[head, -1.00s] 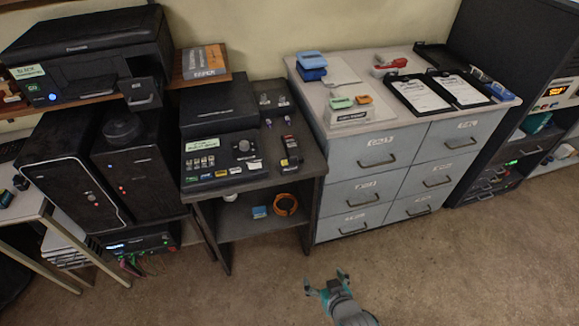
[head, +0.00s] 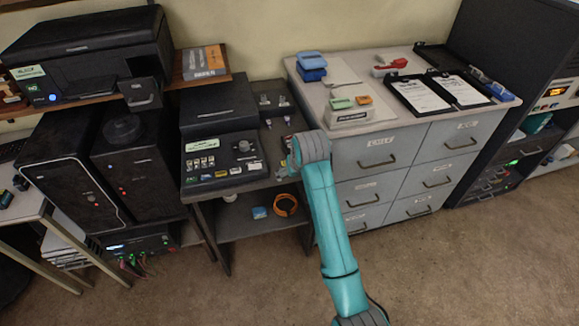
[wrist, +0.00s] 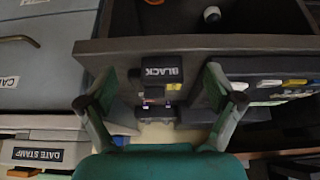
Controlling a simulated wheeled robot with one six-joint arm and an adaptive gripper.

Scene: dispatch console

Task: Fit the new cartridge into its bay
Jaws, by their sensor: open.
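A black block with a white BLACK label, which looks like the cartridge (wrist: 163,72), lies on the dark table (wrist: 220,46) in the wrist view. My gripper (wrist: 158,84) is open, with one finger on each side of the block and visible gaps between. Small dark parts with purple bits show just below it in that view. In the head view my arm covers the block's spot, and the gripper is mostly hidden. The black printer (head: 90,55) at upper left has a pale label and a small block sticking out at its front right (head: 141,94), possibly the bay.
A console with knobs (head: 225,155) fills the left of the dark table (head: 243,188). A grey drawer cabinet (head: 375,160) with a date stamp box, clipboards and stapler stands to the right. An orange coil (head: 286,205) lies on the lower shelf. The front floor is open.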

